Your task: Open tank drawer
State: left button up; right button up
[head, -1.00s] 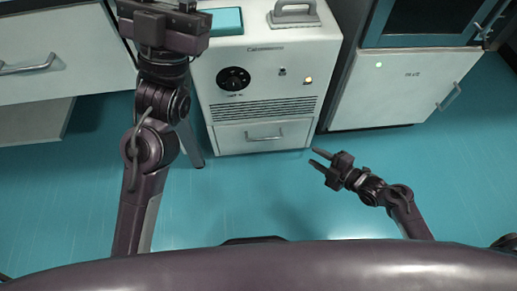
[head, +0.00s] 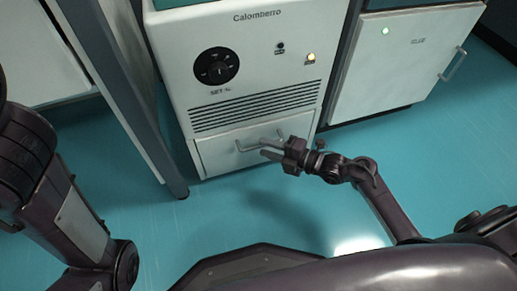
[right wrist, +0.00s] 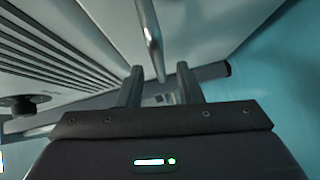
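The tank is a white cabinet marked "Calomberro" (head: 258,60). Its drawer (head: 217,160) is the low front panel under the vent slots and looks closed. The drawer has a metal bar handle (head: 247,148), which also shows in the right wrist view (right wrist: 150,38). My right gripper (head: 273,149) is at the handle, with its fingers pointing toward the drawer front. In the right wrist view the right gripper (right wrist: 160,85) is open, and the handle bar lies in line with the gap between its fingers. I cannot tell whether they touch. My left gripper is out of view.
A table leg (head: 178,187) stands close on the left. Another white cabinet (head: 400,65) stands on the right. The teal floor (head: 225,205) in front is clear.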

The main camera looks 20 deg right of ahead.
jog(key=shift+b+x, duration=0.5)
jog(key=shift+x, duration=1)
grip_shut()
